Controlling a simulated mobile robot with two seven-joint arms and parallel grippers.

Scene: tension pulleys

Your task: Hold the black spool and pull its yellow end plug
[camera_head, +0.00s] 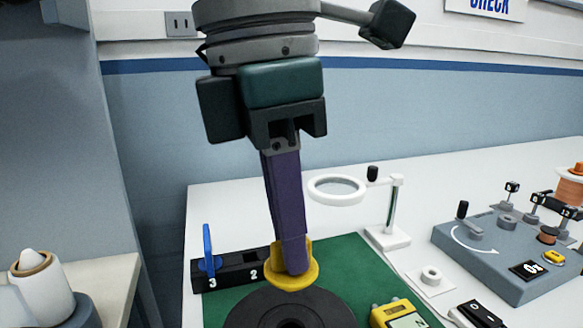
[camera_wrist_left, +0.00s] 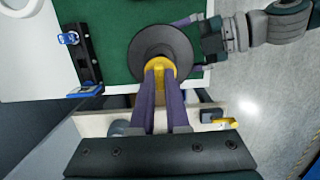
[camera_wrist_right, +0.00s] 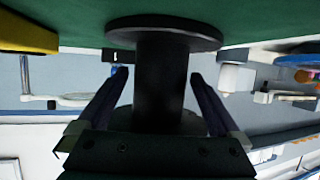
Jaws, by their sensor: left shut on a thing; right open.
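The black spool (camera_head: 290,306) stands upright on the green mat, cut off by the bottom edge in the head view. My left gripper (camera_head: 292,262) is shut on the yellow end plug (camera_head: 302,276), also seen in the left wrist view (camera_wrist_left: 156,64). The plug overlaps the spool's edge there, off the centre hole; I cannot tell whether they touch. My right gripper (camera_wrist_right: 160,75) is open, its fingers on either side of the spool's black core (camera_wrist_right: 160,85), with gaps showing.
The green mat (camera_head: 352,262) lies on a white table. A black numbered rack (camera_head: 237,272) with a blue piece stands behind left. A magnifier stand (camera_head: 388,236), a yellow meter (camera_head: 396,314) and a grey pulley panel (camera_head: 500,255) are to the right.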

